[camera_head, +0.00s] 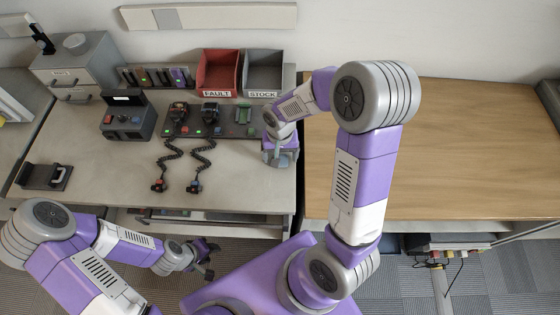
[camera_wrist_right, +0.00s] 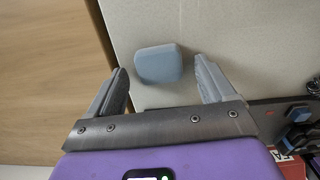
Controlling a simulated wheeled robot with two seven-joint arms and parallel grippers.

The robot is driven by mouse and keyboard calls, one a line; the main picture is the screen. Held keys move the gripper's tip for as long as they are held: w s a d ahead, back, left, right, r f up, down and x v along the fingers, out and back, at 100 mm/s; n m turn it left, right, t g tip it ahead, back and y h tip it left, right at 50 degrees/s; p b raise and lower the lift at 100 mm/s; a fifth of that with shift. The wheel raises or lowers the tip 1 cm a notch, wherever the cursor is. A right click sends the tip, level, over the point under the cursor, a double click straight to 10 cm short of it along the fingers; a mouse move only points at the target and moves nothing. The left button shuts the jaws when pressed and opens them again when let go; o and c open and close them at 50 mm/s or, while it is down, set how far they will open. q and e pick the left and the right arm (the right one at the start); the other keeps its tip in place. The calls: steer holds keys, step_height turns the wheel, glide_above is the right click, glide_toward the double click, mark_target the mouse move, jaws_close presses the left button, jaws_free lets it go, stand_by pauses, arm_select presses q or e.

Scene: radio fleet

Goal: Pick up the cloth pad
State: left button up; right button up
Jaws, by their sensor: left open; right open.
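The cloth pad (camera_wrist_right: 158,64) is a small light-blue rounded square lying flat on the grey worktop. In the right wrist view it lies just ahead of and between the spread fingertips of my right gripper (camera_wrist_right: 162,72), with bare worktop on both sides of it. The fingers do not touch it. In the head view my right gripper (camera_head: 280,160) is over the worktop's right edge area, and I cannot make out the pad there. My left gripper (camera_head: 209,259) is open and empty, in front of the worktop's front edge.
A red FAULT bin (camera_head: 218,72) and a grey STOCK bin (camera_head: 263,73) stand at the back. Left of my right gripper is a dark charging tray (camera_head: 226,119) with radios and coiled-cord microphones. A wooden table (camera_head: 450,150) on the right is bare.

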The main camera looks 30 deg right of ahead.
steer(key=c, duration=1.1)
steer(key=shift+w+r, duration=0.1)
step_height(320, 180, up, 10)
steer(key=p, duration=0.3)
